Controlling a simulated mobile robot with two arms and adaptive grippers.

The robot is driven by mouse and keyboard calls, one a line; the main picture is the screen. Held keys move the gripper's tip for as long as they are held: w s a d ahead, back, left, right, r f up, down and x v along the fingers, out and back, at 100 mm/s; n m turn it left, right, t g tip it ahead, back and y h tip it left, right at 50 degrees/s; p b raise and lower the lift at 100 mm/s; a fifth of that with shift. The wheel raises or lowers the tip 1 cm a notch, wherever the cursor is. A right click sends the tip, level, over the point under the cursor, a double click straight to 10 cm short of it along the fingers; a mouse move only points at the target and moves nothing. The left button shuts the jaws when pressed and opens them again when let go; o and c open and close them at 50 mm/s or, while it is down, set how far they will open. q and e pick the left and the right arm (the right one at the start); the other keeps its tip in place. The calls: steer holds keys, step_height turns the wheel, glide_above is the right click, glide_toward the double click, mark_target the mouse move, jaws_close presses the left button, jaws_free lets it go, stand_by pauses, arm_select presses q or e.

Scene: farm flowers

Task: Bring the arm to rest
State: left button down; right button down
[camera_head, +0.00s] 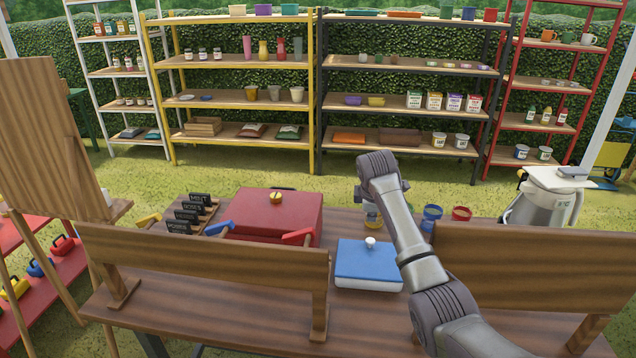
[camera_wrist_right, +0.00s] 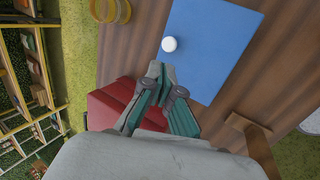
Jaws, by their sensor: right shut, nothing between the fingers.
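My right arm (camera_head: 405,225) reaches up from the bottom right over the wooden table (camera_head: 220,310) in the head view. Its gripper shows in the right wrist view (camera_wrist_right: 163,74), with the fingertips together and nothing between them. The blue-lidded white box (camera_head: 368,264) sits on the table left of my forearm. My left gripper is in neither view.
A red box (camera_head: 277,211) with a yellow knob stands left of the blue lid. Small labelled signs (camera_head: 188,214) stand farther left. Small blue and red pots (camera_head: 432,215) stand right of my arm. Wooden boards (camera_head: 210,262) (camera_head: 535,268) rise along the near edge. Shelves fill the back.

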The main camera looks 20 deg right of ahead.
steer(key=m, duration=0.1)
glide_above(362, 275)
step_height(362, 275, down, 8)
steer(key=shift+r, duration=0.1)
steer(key=s+a+f+m, duration=0.1)
steer(key=s+a+f, duration=0.1)
steer(key=s, duration=0.2)
steer(key=s+a+f, duration=0.3)
steer(key=s, duration=0.1)
steer(key=s+a+f+m+y, duration=0.1)
steer(key=s+a+f, duration=0.2)
steer(key=s, duration=0.1)
steer(key=shift+s+m, duration=0.1)
steer(key=shift+m, duration=0.2)
steer(key=s+a+r+m+y, duration=0.1)
steer(key=s+a+m, duration=0.3)
steer(key=s, duration=0.8)
steer(key=s+a+r+m+y, duration=0.15)
steer(key=s+a, duration=0.45)
steer(key=s, duration=0.6)
step_height(362, 275, down, 28)
steer(key=s+r+g, duration=0.1)
steer(key=g, duration=0.1)
steer(key=s+d+f+g, duration=0.1)
steer(key=s+d+f, duration=0.1)
steer(key=s+f, duration=1.4)
steer(key=shift+s+d, duration=0.4)
steer(key=shift+f, duration=0.1)
